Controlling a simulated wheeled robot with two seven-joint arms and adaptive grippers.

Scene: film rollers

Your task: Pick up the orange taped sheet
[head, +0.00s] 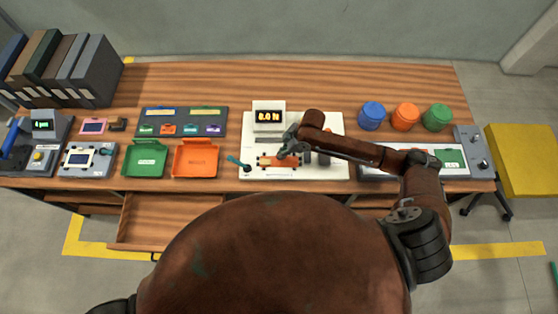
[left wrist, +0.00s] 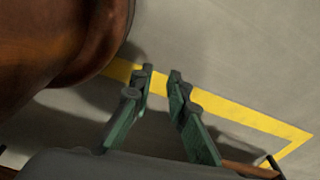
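A small orange sheet (head: 266,162) with dark spots lies on the white board (head: 322,172) below the display in the head view. My right gripper (head: 283,153) reaches in from the right and is over the sheet's right end, hiding part of it. Its fingers are too small and dark to tell whether they are open, shut or touching the sheet. My left gripper (left wrist: 161,74) shows in the left wrist view, fingers apart and empty above the floor, away from the bench.
A teal-handled tool (head: 238,162) lies left of the sheet. A display (head: 268,115) stands behind it. Green (head: 146,160) and orange (head: 195,160) trays lie to the left. Blue (head: 371,116), orange (head: 405,117) and green (head: 437,118) jars stand back right. The back of the bench is clear.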

